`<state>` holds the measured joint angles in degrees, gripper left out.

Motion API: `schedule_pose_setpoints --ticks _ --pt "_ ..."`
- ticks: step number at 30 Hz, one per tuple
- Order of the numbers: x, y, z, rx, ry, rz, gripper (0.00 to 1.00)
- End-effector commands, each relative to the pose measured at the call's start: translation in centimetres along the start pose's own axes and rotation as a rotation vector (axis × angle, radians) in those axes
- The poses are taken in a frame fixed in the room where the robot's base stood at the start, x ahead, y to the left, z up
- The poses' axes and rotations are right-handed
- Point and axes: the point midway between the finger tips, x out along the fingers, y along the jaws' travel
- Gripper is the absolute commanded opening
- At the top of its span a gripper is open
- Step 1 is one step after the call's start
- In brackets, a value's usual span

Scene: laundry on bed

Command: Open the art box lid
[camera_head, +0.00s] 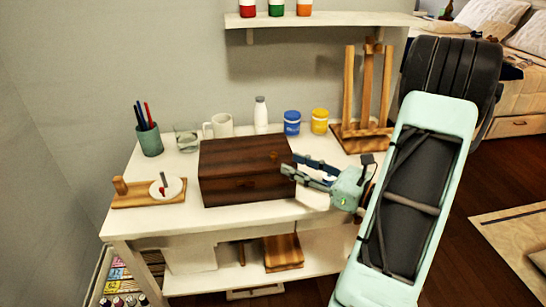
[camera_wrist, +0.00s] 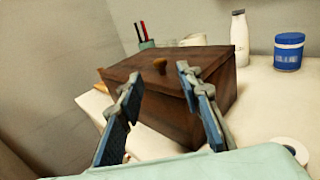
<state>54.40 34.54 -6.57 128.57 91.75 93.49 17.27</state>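The art box (camera_head: 243,171) is a dark brown wooden box on the white table, with its lid shut. A small knob (camera_head: 274,156) shows at the front of the lid; it also shows in the wrist view (camera_wrist: 160,65). My gripper (camera_head: 287,170) is to the right of the box, close to its front right corner. In the wrist view the two blue-padded fingers (camera_wrist: 158,75) are spread apart with nothing between them, and the box (camera_wrist: 165,108) lies ahead of them. I cannot tell whether a finger touches the box.
Behind the box stand a white mug (camera_head: 221,126), a white bottle (camera_head: 261,115), a blue jar (camera_head: 292,123) and a yellow jar (camera_head: 320,121). A wooden easel (camera_head: 364,130) stands at right. A wooden tray (camera_head: 150,200) and pen cup (camera_head: 149,140) are at left.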

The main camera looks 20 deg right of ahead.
Motion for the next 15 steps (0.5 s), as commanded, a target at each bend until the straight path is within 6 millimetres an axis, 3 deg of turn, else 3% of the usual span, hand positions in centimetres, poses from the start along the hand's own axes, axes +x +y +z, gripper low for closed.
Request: schedule_pose_setpoints --ticks 7,15 --pt "4.8 0.1 -0.1 -0.002 0.001 0.004 0.33" --pt "7.2 0.0 -0.1 -0.003 0.002 0.001 0.33"
